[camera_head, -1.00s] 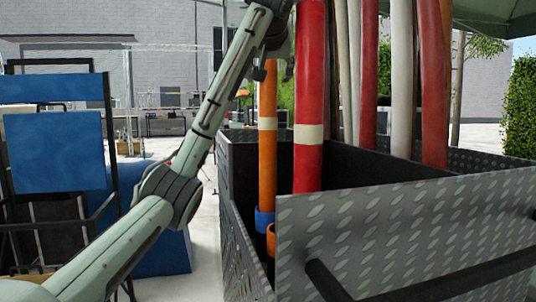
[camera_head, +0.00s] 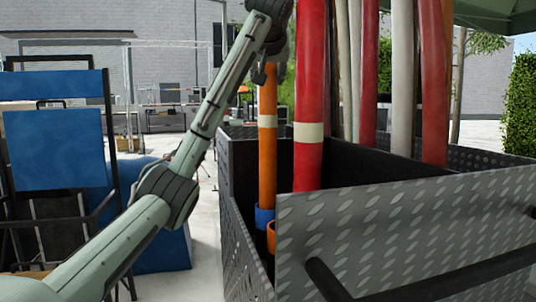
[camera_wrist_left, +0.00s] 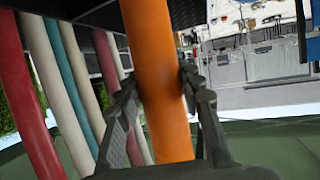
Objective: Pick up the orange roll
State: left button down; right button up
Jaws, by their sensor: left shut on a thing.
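The orange roll (camera_head: 267,165) stands upright in the near left corner of the dark metal bin (camera_head: 400,225), with a pale band around it. Its upper end is partly hidden by my left gripper (camera_head: 268,64) in the head view. In the left wrist view the orange roll (camera_wrist_left: 158,60) runs between the two dark fingers of my left gripper (camera_wrist_left: 158,92). The gripper is shut on the roll, one finger on each side. My right gripper is in neither view.
A thick red roll (camera_head: 309,100) stands close to the right of the orange roll. Several white and red rolls stand further right in the bin. A blue-panelled rack (camera_head: 55,145) stands at the left. Pale floor shows between rack and bin.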

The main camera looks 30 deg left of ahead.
pick_arm(q)
jog(key=shift+r, duration=0.15)
notch_tip(320, 180, up, 18)
jog(key=shift+f, duration=0.1)
dwell(0.8)
jog(key=shift+a, duration=0.1)
